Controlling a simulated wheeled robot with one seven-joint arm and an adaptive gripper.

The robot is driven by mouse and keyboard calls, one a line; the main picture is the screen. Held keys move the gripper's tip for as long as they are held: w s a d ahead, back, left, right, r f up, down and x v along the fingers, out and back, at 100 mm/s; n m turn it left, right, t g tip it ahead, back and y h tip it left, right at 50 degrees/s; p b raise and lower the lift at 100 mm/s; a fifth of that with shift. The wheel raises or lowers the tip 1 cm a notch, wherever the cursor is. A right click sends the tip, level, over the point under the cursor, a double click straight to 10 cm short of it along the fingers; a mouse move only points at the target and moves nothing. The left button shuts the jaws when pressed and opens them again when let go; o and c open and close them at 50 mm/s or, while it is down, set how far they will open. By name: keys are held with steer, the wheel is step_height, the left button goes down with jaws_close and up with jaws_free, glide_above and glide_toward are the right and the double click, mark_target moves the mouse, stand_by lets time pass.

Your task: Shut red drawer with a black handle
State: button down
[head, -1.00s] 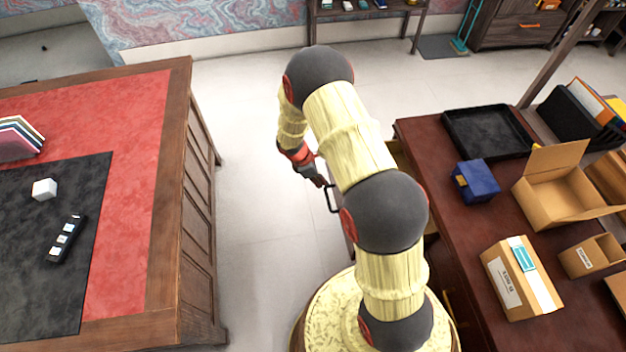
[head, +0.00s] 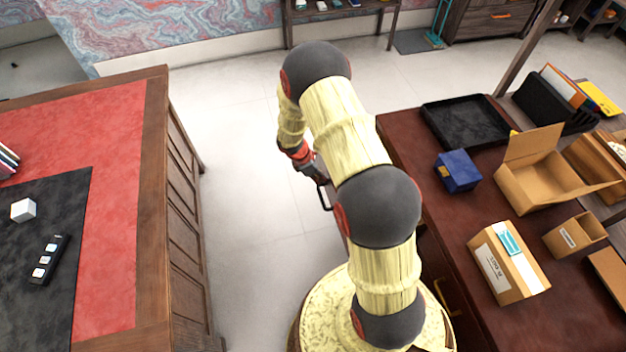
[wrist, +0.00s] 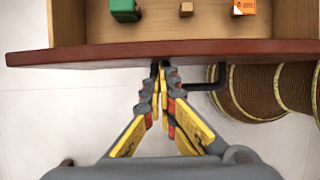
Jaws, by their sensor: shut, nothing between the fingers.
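The drawer shows in the wrist view as a pulled-out wooden box with a dark red front (wrist: 100,53). Its black handle (wrist: 215,80) stands out from the front, right of the fingers. My gripper (wrist: 161,70) is shut and empty, its fingertips at the outer face of the front, left of the handle's visible bar; I cannot tell whether they touch. In the head view the handle (head: 323,196) shows beside my gripper (head: 317,175), and my arm hides most of the drawer.
Inside the drawer are a green block (wrist: 125,9), a small brown cube (wrist: 186,9) and an orange-and-white box (wrist: 244,7). The dark red desk (head: 400,140) on the right bears a black tray (head: 465,122) and cartons. Clear floor lies left of my arm, before another desk (head: 120,220).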

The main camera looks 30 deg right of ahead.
steer(key=s+d+p, duration=0.1)
steer(key=s+d, duration=0.2)
steer(key=d, duration=1)
steer(key=s+d+p, duration=0.2)
steer(key=s+d, duration=0.2)
steer(key=d, duration=0.9)
steer(key=shift+s, duration=0.25)
steer(key=shift+w+a, duration=0.1)
steer(key=w+a+r+p, duration=0.2)
steer(key=a+r, duration=0.5)
steer(key=r, duration=0.2)
steer(key=shift+a+r, duration=0.15)
steer(key=shift+a, duration=0.05)
